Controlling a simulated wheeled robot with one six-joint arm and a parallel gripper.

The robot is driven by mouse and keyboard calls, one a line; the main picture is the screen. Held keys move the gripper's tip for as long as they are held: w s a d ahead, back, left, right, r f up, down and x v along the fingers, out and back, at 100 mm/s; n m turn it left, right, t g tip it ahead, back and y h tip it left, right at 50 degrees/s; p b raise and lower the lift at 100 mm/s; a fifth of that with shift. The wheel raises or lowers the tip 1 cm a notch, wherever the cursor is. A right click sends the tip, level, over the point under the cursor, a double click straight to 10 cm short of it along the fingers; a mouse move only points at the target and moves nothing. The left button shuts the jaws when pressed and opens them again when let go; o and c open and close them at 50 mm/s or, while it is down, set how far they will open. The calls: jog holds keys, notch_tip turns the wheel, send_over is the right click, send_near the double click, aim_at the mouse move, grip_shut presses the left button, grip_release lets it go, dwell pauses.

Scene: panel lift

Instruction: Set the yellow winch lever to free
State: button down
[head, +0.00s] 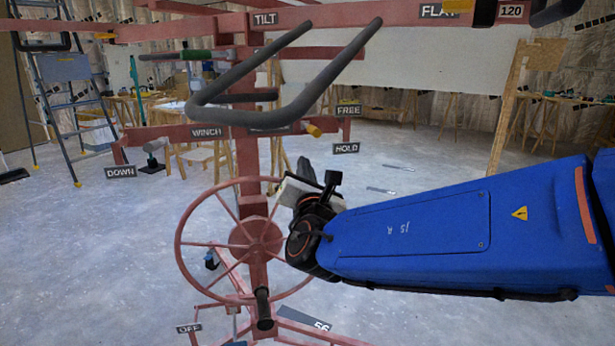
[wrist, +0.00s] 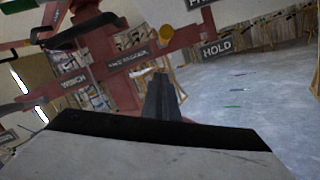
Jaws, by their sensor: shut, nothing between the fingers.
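The winch lever's yellow tip (head: 313,130) shows at the right of the red winch crossbar, left of the FREE (head: 348,109) and HOLD (head: 346,148) plates, at a height between them. In the wrist view a yellow round end (wrist: 138,34) sits up and left of the HOLD plate (wrist: 217,48). My gripper (head: 306,168) is below the lever tip in the head view, apart from it as far as I can tell. Its dark fingers (wrist: 162,97) are shut and empty, pointing towards the crossbar. The lever's exact setting is hard to read.
A red handwheel (head: 180,240) stands below the crossbar, left of my gripper. A grey U-shaped handle (head: 230,117) crosses in front of the mast. A pale panel (head: 390,65) lies above. Open floor (head: 420,150) spreads to the right.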

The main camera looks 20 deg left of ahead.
aim_at(311, 129)
jog(key=x, duration=0.3)
jog(key=shift+w, duration=0.1)
jog(key=r, duration=0.1)
jog(key=d+r, duration=0.1)
jog(key=r, duration=0.1)
jog(key=shift+w+d+r, duration=0.25)
jog(key=shift+w, duration=0.15)
jog(key=shift+r, duration=0.1)
